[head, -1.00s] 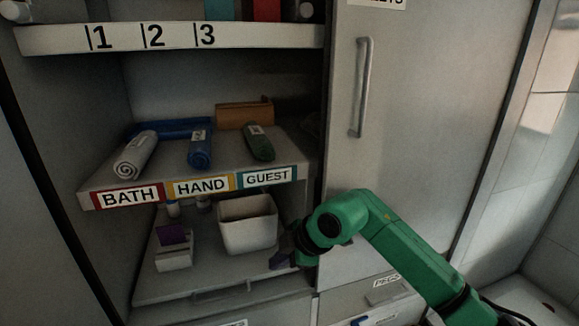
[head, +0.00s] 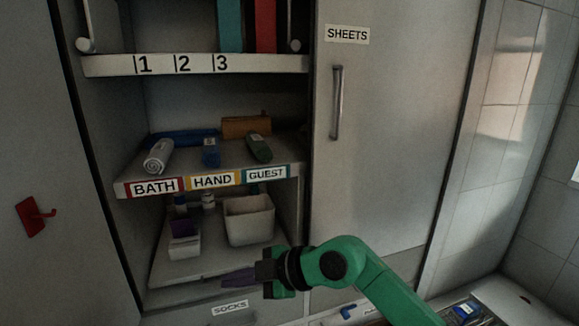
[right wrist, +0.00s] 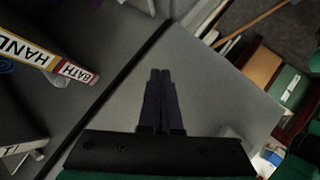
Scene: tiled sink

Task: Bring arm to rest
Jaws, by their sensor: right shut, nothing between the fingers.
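My right arm is green and comes in from the lower right in the head view. Its gripper (head: 238,277) is in front of the cabinet's lower part, just above the drawer labelled SOCKS (head: 230,307). In the right wrist view its dark fingers (right wrist: 160,98) lie together, with nothing between them. A plain grey panel is behind the fingers there. My left gripper is not in view.
The towel shelf (head: 208,182) holds rolled towels. Below it stand a white bin (head: 249,220) and a small white box (head: 184,246). The SHEETS door (head: 390,130) is shut. A red hook (head: 33,216) is on the left panel.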

